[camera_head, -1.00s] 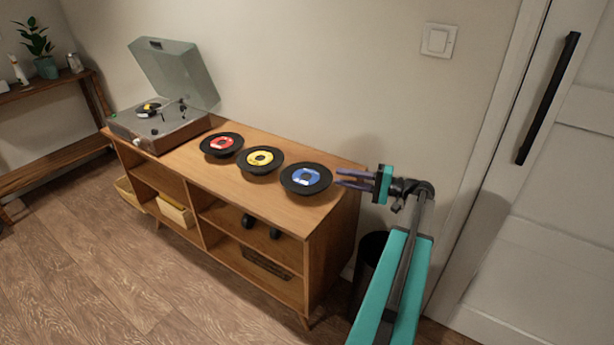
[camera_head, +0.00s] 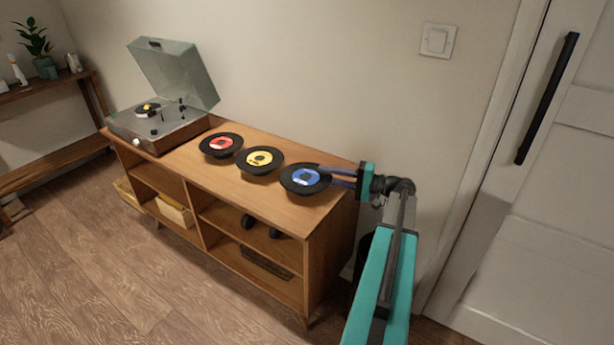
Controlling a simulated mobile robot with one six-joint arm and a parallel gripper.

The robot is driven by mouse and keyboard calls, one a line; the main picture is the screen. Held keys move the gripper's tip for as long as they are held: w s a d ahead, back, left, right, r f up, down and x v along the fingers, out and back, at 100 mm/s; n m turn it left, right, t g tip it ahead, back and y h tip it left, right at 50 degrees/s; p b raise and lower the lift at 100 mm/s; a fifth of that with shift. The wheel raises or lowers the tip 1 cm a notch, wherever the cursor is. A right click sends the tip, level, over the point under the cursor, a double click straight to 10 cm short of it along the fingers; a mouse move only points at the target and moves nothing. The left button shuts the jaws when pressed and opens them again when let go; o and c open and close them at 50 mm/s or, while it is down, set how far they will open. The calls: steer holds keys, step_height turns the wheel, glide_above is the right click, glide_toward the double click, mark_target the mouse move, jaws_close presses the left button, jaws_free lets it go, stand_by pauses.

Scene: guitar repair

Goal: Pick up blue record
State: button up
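The blue record (camera_head: 299,184) is a black disc with a blue label, at the right end of the row on the wooden cabinet's top. My gripper (camera_head: 324,176) reaches in from the right. Its two dark fingers are apart and reach the record's right side, one finger overlapping the disc near the label in this view. I cannot tell whether the fingers touch the record or hover above or beside it. The record looks flat and in its place.
A yellow-label record (camera_head: 260,159) and a red-label record (camera_head: 221,145) lie to the left. A record player (camera_head: 160,128) with a raised lid stands at the far left of the cabinet (camera_head: 210,185). The wall is close behind; a door (camera_head: 530,220) is at right.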

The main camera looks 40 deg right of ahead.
steer(key=shift+w+a, duration=0.25)
steer(key=shift+w, duration=0.2)
jaws_close()
